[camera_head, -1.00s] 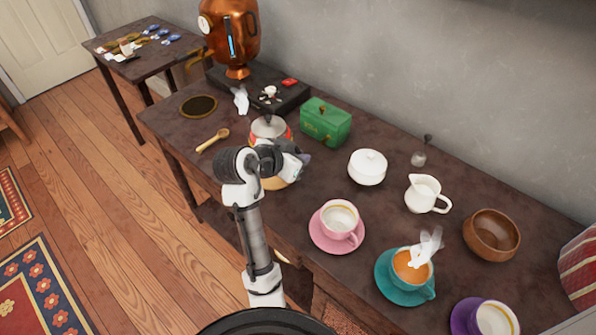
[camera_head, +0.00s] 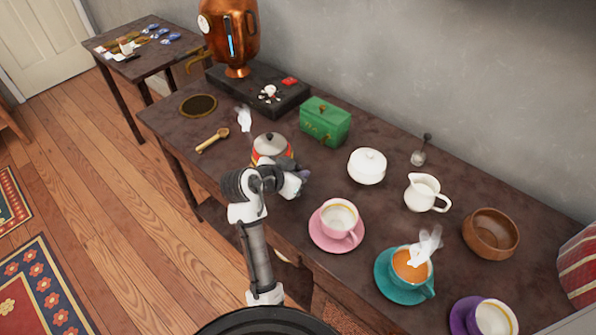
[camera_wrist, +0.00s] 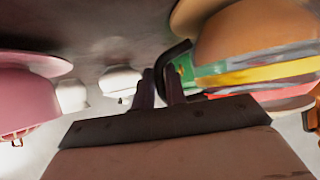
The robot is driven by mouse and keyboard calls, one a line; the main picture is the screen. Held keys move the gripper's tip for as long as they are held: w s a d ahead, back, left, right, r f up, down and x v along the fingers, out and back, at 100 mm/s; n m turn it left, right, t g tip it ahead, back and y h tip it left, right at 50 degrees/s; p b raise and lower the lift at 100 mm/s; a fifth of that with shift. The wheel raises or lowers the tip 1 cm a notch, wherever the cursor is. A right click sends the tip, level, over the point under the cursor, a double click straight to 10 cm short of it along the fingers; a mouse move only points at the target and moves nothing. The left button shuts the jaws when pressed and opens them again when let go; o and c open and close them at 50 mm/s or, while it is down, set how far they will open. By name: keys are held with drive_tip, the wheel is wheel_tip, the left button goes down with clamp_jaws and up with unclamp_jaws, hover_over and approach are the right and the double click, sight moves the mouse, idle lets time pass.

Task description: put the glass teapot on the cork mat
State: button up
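The glass teapot (camera_head: 268,146) has a grey lid and a red and yellow band. Its lower part is hidden behind my arm in the head view. My gripper (camera_wrist: 160,88) is at the teapot's dark handle, with its fingers close together around it. In the wrist view, which looks upside down, the teapot (camera_wrist: 255,65) fills the right side. I cannot tell how far the teapot is above the table. A flat round dark disc with a tan rim, seemingly the cork mat (camera_head: 198,105), lies bare at the table's left end.
A wooden spoon (camera_head: 212,140) lies beside the disc. A green box (camera_head: 325,122), a white sugar bowl (camera_head: 367,166) and a pink cup (camera_head: 340,218) stand to the right of the teapot. A copper urn (camera_head: 232,35) stands behind on a black tray (camera_head: 285,98).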

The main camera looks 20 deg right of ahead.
drive_tip(key=o, duration=0.3)
drive_tip(key=shift+o, duration=0.2)
drive_tip(key=shift+r, duration=0.1)
drive_tip(key=b+v, duration=0.1)
drive_tip(key=v, duration=1.1)
drive_tip(key=shift+r, duration=0.1)
